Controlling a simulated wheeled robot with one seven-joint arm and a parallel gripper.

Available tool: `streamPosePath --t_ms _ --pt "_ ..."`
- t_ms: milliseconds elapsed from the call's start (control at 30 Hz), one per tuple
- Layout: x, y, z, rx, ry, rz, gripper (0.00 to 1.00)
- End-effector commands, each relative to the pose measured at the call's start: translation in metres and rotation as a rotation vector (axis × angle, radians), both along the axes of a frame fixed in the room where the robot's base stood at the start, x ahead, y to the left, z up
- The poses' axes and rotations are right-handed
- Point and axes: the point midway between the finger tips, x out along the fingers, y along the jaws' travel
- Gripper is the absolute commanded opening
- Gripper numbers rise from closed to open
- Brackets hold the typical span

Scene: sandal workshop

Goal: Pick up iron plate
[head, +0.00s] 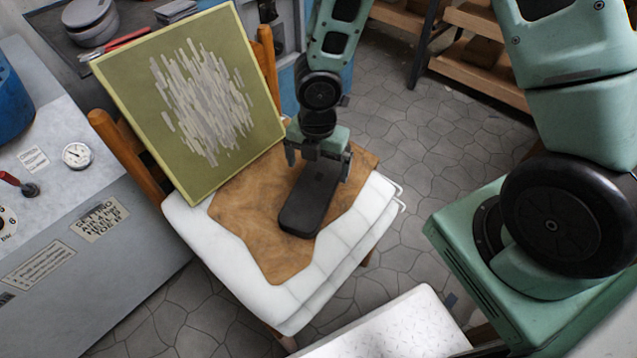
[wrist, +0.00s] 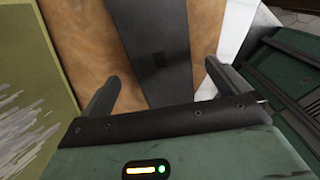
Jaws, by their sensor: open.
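The iron plate (head: 309,203) is a dark grey, flat, long piece with rounded corners. It lies on a brown leather hide (head: 248,225) on the white cushion of a chair. My gripper (head: 318,160) is over the plate's far end, fingers pointing down. In the wrist view my gripper (wrist: 160,90) is open, with one finger on each side of the plate (wrist: 155,40). A gap shows on both sides, so the fingers do not grip it. The plate's end under the gripper body is hidden.
A green framed picture (head: 200,100) leans against the wooden chair back, left of my gripper. A grey machine with a gauge (head: 76,155) stands at left. A white textured surface (head: 390,330) is at the bottom. Wooden shelves (head: 480,60) stand at the back; open stone floor lies to the right.

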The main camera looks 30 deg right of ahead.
Motion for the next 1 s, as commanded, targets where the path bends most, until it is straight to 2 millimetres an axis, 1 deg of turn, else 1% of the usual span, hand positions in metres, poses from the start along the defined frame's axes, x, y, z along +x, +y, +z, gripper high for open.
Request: streamPosePath --t_ms 33,100,200,267,333,533,567,600,667,700,767,800,867,1000 --pt "0.0 -0.001 -0.01 -0.001 0.001 0.0 1.0" --pt "0.0 -0.001 -0.021 -0.001 0.002 0.002 1.0" --pt "0.0 -0.002 -0.037 -0.001 0.003 0.002 1.0" --pt "0.0 -0.002 -0.044 -0.001 0.002 0.003 1.0" --pt "0.0 -0.002 -0.047 -0.001 0.001 0.003 1.0" --pt "0.0 -0.002 -0.045 -0.001 0.001 0.001 1.0" --pt "0.0 -0.002 -0.045 -0.001 0.001 0.001 0.92" --pt "0.0 -0.002 -0.045 -0.001 0.001 0.001 0.81" --pt "0.0 -0.002 -0.045 -0.001 0.001 0.001 0.64" --pt "0.0 -0.002 -0.045 -0.001 0.001 0.001 0.53" --pt "0.0 -0.002 -0.045 -0.001 0.001 0.001 0.36" --pt "0.0 -0.002 -0.045 -0.001 0.001 0.001 0.25" --pt "0.0 -0.002 -0.045 -0.001 0.001 0.001 0.08" --pt "0.002 -0.002 -0.043 0.001 -0.004 0.001 0.07"
